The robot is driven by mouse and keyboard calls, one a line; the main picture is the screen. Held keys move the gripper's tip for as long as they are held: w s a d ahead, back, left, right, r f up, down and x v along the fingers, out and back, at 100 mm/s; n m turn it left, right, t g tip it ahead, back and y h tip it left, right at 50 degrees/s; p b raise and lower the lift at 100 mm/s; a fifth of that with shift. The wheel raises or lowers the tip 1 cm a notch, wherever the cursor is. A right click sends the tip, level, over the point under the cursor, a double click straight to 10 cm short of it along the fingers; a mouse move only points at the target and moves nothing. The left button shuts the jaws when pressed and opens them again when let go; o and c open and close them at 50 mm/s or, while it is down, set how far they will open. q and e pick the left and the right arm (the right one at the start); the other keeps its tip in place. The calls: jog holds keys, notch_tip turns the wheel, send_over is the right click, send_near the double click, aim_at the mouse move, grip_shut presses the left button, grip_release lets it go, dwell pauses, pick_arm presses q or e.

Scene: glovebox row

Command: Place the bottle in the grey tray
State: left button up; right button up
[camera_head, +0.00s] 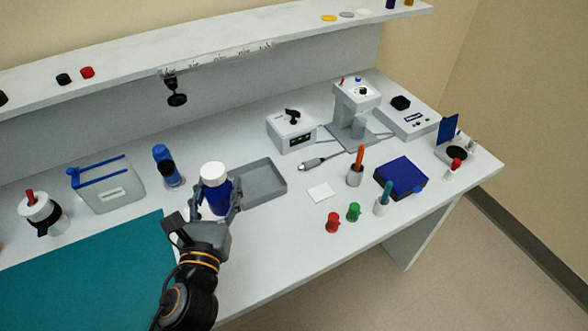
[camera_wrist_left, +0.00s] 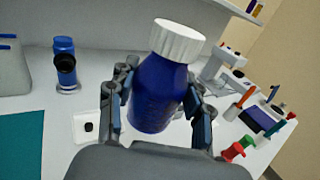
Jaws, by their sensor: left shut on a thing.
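The bottle (camera_head: 216,193) is dark blue with a white ribbed cap. My left gripper (camera_head: 218,203) is shut on its body, one finger on each side. The bottle stands nearly upright in the fingers, and its cap is clear above them. In the left wrist view the bottle (camera_wrist_left: 158,92) fills the middle, leaning a little. The grey tray (camera_head: 265,180) is shallow and lies on the bench just right of and behind the bottle. The bottle and gripper cover its left part in the head view. I cannot tell the bottle's height over the bench. My right gripper is not in view.
A blue-capped container (camera_head: 164,163) stands left of the bottle, beside a white box with blue trim (camera_head: 108,187). A white device (camera_head: 291,132) is behind the tray.

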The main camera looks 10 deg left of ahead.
pick_arm(q)
jog(key=shift+w+d, duration=0.1)
jog(key=shift+w, duration=0.2)
jog(key=w+f, duration=0.3)
jog(key=w, duration=0.1)
jog(key=w+f+b, duration=0.1)
jog(key=w+f, duration=0.2)
jog(key=w, duration=0.1)
jog(key=w+f, duration=0.3)
jog(key=w, duration=0.2)
jog(key=shift+w+f, duration=0.1)
jog(key=shift+w+f+b, duration=0.15)
jog(key=shift+f+b, duration=0.4)
jog(key=shift+f, duration=0.4)
jog(key=shift+w+f+b, duration=0.15)
jog(key=shift+f+b, duration=0.35)
jog(key=shift+f, duration=0.4)
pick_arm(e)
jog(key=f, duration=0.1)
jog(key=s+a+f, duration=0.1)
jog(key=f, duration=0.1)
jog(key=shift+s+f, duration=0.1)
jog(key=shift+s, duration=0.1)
